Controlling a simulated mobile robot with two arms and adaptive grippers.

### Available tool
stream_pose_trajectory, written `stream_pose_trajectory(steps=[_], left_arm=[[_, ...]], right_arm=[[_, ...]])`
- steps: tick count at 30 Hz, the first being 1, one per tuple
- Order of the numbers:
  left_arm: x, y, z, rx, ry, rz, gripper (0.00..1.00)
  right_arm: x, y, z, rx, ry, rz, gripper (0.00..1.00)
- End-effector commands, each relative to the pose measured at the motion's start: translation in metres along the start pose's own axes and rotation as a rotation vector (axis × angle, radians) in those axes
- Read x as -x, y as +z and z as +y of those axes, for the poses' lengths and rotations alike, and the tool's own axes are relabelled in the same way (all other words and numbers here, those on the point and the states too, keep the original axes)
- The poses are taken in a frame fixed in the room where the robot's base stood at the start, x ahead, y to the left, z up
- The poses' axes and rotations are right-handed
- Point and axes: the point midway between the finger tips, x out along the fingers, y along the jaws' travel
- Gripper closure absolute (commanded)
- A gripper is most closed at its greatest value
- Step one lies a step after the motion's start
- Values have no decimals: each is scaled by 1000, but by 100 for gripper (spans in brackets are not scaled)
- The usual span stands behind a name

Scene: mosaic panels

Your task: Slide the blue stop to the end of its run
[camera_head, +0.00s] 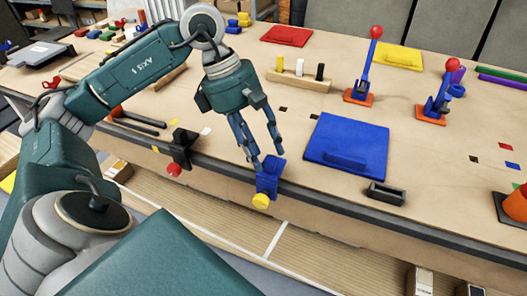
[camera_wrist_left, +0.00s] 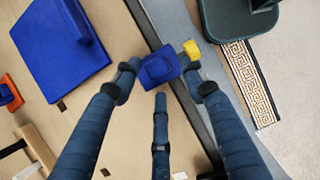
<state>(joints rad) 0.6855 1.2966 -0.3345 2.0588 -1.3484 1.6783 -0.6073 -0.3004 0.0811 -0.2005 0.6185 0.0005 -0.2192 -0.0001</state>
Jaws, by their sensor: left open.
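The blue stop (camera_head: 267,183) sits on the front edge of the table, with a yellow knob (camera_head: 261,201) facing forward. My left gripper (camera_head: 266,158) is open and points down just above and behind the stop. In the left wrist view the stop (camera_wrist_left: 158,67) lies between the spread fingertips (camera_wrist_left: 160,75), with one finger on the table side and one on the knob side. I cannot tell whether any finger touches it. My right gripper is not in view.
A blue panel (camera_head: 350,133) lies just right of the gripper. A dark tray (camera_head: 386,194) is near the front edge. To the left, a black clamp with a red knob (camera_head: 173,170) sits on the same edge. A wooden block with pegs (camera_head: 300,80) stands behind.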

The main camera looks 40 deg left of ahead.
Motion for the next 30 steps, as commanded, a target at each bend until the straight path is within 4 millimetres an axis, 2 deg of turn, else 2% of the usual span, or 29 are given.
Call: stream_pose_trajectory(steps=[9,15,20,27,29,30], left_arm=[[68,1,0,-2,5,-3,58],[98,1,-2,-3,2,-2,58],[106,1,-3,-3,-1,-1,58],[107,0,-3,-3,-1,0,58],[106,1,-3,-3,-3,-2,68],[102,3,-2,-5,-8,-8,76]], right_arm=[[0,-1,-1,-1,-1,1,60],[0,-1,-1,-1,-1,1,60],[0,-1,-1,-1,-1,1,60],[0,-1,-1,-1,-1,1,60],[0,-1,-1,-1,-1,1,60],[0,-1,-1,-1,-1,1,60]])
